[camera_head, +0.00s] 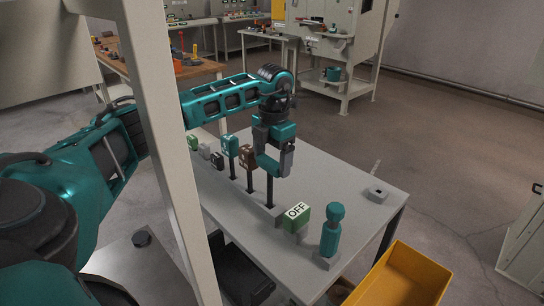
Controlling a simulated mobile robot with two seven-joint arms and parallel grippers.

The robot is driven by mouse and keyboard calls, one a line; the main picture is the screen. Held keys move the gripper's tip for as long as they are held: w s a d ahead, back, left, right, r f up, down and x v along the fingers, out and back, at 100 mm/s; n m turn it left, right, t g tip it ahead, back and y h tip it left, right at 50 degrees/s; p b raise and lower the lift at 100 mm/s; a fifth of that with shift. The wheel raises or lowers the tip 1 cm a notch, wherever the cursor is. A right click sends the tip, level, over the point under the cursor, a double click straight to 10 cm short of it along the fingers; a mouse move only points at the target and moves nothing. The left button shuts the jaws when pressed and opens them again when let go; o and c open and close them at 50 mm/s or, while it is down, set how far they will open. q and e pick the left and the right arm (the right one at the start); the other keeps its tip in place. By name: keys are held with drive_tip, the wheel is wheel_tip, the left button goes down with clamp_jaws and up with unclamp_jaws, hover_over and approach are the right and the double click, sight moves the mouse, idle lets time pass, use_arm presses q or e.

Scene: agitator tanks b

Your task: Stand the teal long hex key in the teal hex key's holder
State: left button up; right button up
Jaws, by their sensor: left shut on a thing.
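My left gripper (273,162) is above the grey table, pointing down and shut on the teal hex key. Its dark upright shaft (270,191) shows below the fingers. Another teal-topped piece (231,145) and a brown-topped piece (248,157) stand upright on dark shafts along the rail. Which holder belongs to the teal key is not clear. My right gripper is not in view.
A green block marked OFF (297,215) and a teal rounded piece on a grey base (331,232) stand at the near side. A small grey block with a hole (377,193) sits near the right corner. A yellow bin (400,278) is beside the table (335,185).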

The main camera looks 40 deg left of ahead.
use_arm(q)
drive_tip(key=shift+f, duration=0.2)
drive_tip(key=o, duration=1.7)
drive_tip(key=shift+c, duration=0.2)
drive_tip(key=shift+o, duration=1)
drive_tip(key=shift+a, duration=0.1)
wheel_tip(320, 180, up, 4)
drive_tip(key=shift+f+p, duration=0.25)
drive_tip(key=shift+p, duration=0.8)
wheel_tip(320, 180, up, 9)
drive_tip(key=shift+d+r+b, duration=0.2)
drive_tip(key=shift+d+b, duration=0.05)
drive_tip(key=shift+b, duration=0.1)
